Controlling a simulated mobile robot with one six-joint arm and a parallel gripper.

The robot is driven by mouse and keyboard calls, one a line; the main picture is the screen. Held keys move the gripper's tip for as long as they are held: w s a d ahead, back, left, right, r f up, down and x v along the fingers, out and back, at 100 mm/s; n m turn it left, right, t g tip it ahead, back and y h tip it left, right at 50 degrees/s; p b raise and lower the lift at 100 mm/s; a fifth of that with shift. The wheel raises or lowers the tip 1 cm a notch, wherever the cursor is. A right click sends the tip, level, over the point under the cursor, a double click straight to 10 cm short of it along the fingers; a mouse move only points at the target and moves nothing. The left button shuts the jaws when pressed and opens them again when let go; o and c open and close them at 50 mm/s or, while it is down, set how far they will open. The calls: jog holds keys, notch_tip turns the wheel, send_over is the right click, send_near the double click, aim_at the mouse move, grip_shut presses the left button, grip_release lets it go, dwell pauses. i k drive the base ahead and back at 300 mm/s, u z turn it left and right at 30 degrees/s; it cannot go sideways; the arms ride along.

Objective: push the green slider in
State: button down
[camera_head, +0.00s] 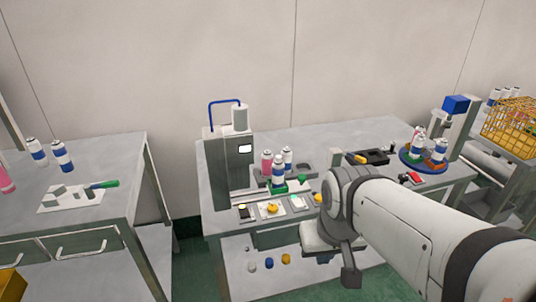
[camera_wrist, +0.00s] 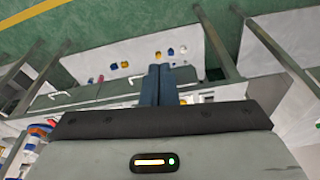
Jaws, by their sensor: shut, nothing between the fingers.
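A green part (camera_head: 278,188), which looks like the green slider, sits at the foot of a white can with a blue band (camera_head: 278,171) on the middle bench. A smaller green piece (camera_head: 302,177) shows just right of it. I cannot tell how far in the slider stands. In the wrist view my gripper (camera_wrist: 159,70) has its two dark blue fingers together with nothing between them. It points toward the lower shelf, and the slider cannot be made out there. In the head view my arm reaches in from the right, at the bench's front edge, apart from the slider.
The crimping machine (camera_head: 230,160) stands left of the cans. A pink can (camera_head: 266,163) is beside them. Small trays with a yellow knob (camera_head: 272,208) line the front edge. A blue turntable (camera_head: 424,163) with cans is at right. Loose caps (camera_head: 286,259) lie on the lower shelf.

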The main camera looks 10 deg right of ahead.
aim_at(300, 184)
jog(key=k, duration=0.55)
jog(key=u, duration=0.25)
jog(key=i, duration=1.45)
jog(key=z, duration=0.35)
